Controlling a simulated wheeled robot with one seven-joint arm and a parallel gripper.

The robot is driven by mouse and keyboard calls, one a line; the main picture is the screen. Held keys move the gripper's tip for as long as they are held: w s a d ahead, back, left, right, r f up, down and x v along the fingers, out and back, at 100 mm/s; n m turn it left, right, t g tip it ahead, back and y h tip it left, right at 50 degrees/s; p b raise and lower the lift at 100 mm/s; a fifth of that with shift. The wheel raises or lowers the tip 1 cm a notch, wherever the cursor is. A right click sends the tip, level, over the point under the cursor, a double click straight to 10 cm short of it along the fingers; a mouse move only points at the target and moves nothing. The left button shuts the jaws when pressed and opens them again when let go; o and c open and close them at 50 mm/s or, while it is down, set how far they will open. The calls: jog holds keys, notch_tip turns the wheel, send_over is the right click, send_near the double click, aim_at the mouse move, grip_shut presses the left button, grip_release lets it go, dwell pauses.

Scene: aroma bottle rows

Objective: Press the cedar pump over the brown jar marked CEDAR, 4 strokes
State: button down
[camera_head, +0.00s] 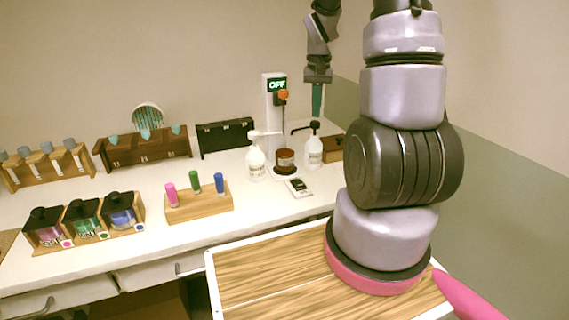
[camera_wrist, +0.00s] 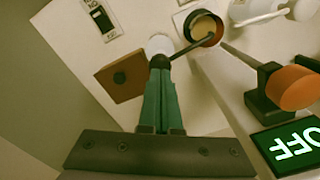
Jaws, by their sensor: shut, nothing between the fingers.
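A white bottle (camera_head: 314,152) with a dark pump head (camera_head: 314,126) stands right of the brown jar (camera_head: 286,158). Its dark spout reaches left over the jar. Another white bottle (camera_head: 257,162) with a white pump stands left of the jar. Their labels are too small to read. My gripper (camera_head: 317,112), with teal fingers, is shut and empty, pointing down just above the dark pump head. In the wrist view, my fingertips (camera_wrist: 160,68) are at the dark pump head, and the spout ends over the open jar (camera_wrist: 205,27) with pale contents. I cannot tell whether they touch the head.
A white post with a green OFF display (camera_head: 277,85) and an orange knob (camera_head: 283,95) stands behind the jar. A small device (camera_head: 299,187) lies in front. A wooden box (camera_head: 330,148) is right of the bottles. A wooden block with colored vials (camera_head: 199,201) stands farther left.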

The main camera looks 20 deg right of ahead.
notch_tip(320, 180, up, 6)
dwell(0.7)
jog(key=s+a+r+t+y, duration=0.1)
jog(key=s+a+r+t, duration=0.2)
jog(key=s+a+r, duration=0.3)
jog(key=s+a+r+n+t+y, duration=0.1)
jog(key=s+a+r+t, duration=0.3)
jog(key=s+a+r, duration=0.3)
jog(key=s+r, duration=0.3)
jog(key=s, duration=0.3)
jog(key=shift+s+a, duration=0.2)
jog(key=shift+s, duration=0.15)
